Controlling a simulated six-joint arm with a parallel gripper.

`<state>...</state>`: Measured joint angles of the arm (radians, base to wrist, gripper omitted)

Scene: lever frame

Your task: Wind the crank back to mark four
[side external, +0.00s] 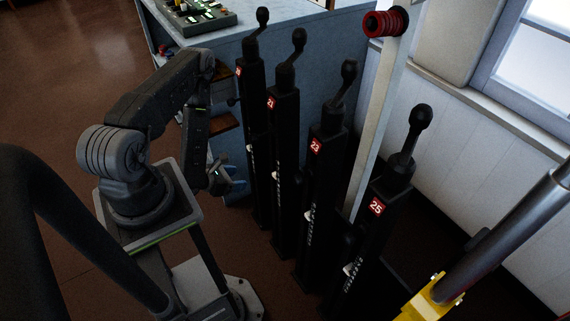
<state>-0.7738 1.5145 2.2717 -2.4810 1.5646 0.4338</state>
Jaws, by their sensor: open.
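My gripper (228,180) hangs low at the end of my arm, left of the row of black levers. It is open, with nothing seen between its fingers, and appears apart from the levers, though the depth is hard to judge. No crank or numbered marks for one can be made out clearly in this view. The black lever posts carry red number plates, among them 21 (270,103), 23 (316,146) and 25 (376,206). Each black lever has a rounded knob at its top.
A blue-grey cabinet (330,50) stands behind, with a control panel (194,17) on top. A yellow fitting with a metal cylinder (500,245) fills the lower right. Brown floor (60,60) is clear at left.

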